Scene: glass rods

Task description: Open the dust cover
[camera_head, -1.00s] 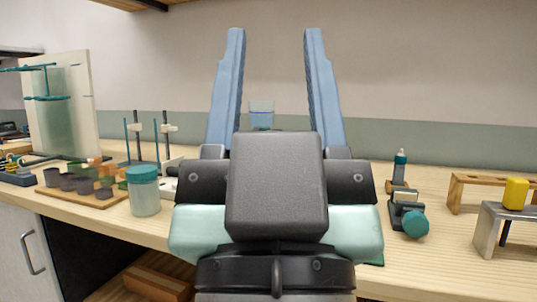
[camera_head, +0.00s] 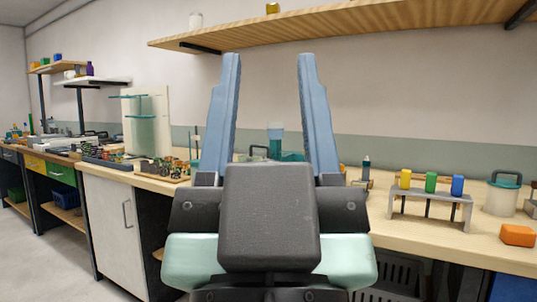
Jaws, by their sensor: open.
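My gripper (camera_head: 268,70) is open and empty, its two blue fingers pointing up in front of the wall, above the bench. I cannot tell for sure which thing is the dust cover. A tall green see-through cylinder (camera_head: 142,130) stands before a white board at the left. Between my fingers a clear vessel with blue contents (camera_head: 275,138) shows behind; its lower part is partly hidden by my gripper.
The wooden bench (camera_head: 400,228) runs across the view. A grey rack (camera_head: 432,200) holds yellow, green and blue capped pieces. An orange block (camera_head: 517,236) lies near the right front edge. A long wooden shelf (camera_head: 350,22) hangs above. Floor is open at left.

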